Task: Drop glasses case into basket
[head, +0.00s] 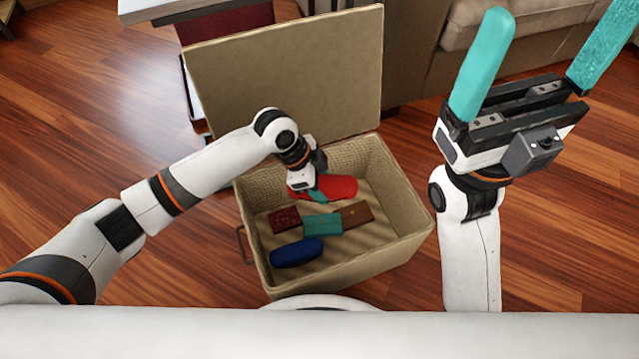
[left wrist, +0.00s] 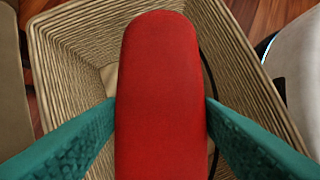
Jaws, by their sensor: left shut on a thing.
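A red glasses case (head: 340,188) is held by my left gripper (head: 316,192) over the inside of the open basket (head: 352,275). In the left wrist view the red case (left wrist: 160,95) lies between the two teal fingers (left wrist: 160,115), which touch its sides. The basket's woven wall (left wrist: 75,50) surrounds it there. My right gripper (head: 535,65) is raised at the right of the head view, its teal fingers wide apart and empty.
In the basket lie a dark red patterned item (head: 285,219), a teal item (head: 322,225), a brown item (head: 356,214) and a blue case (head: 297,252). The basket's lid (head: 290,75) stands open behind. A sofa (head: 420,50) is at the back right.

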